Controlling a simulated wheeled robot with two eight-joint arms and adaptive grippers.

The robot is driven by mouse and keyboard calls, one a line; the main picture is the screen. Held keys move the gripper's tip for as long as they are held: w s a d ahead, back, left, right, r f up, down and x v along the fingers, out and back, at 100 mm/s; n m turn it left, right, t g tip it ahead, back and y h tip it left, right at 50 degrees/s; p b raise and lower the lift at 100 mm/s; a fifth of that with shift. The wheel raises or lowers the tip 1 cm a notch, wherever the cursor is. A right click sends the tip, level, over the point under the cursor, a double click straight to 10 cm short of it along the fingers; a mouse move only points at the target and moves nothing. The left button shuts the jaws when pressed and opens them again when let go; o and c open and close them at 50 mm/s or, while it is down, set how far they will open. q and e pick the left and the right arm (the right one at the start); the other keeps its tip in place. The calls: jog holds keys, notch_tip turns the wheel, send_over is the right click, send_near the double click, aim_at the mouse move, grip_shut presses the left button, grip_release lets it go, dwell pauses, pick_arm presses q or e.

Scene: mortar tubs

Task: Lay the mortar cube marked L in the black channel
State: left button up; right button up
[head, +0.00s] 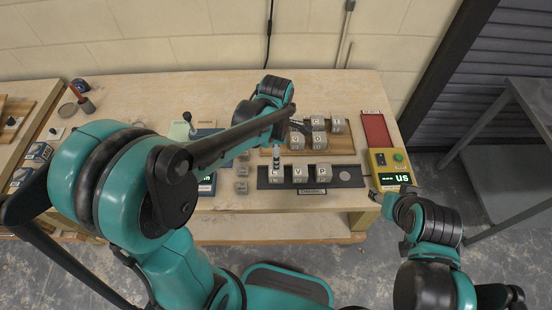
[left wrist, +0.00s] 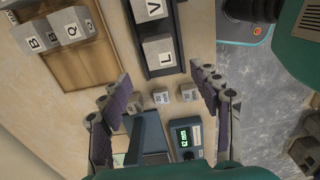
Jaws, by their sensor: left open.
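The cube marked L (left wrist: 165,54) lies in the near end of the black channel (left wrist: 178,68) in the left wrist view, with the cube marked V (left wrist: 152,10) beside it. In the head view, L (head: 275,175) is at the channel's left end, followed by V (head: 300,174) and a third cube (head: 323,172). My left gripper (left wrist: 168,90) is open and empty, its fingers spread apart near the channel's end.
A wooden tray (head: 345,146) with several lettered cubes stands behind the channel. Small grey blocks (left wrist: 160,98) and a device with a green display (left wrist: 187,135) are close to my left gripper. A yellow box (head: 390,170) and a red strip (head: 376,130) are at right.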

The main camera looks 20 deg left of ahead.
pick_arm(q)
jog(key=s+a+r+m+t, duration=0.2)
jog(key=s+r+m+t, duration=0.1)
jog(key=m, duration=0.7)
jog(key=s+a+r+m+t, duration=0.2)
jog(key=s+r+m+t, duration=0.2)
jog(key=s+m, duration=0.3)
jog(key=r+m, duration=0.1)
jog(key=m, duration=0.3)
jog(key=shift+a, duration=0.35)
jog(key=shift+s+r, duration=0.1)
notch_tip(320, 180, down, 4)
jog(key=b, duration=0.4)
jog(key=shift+f, duration=0.2)
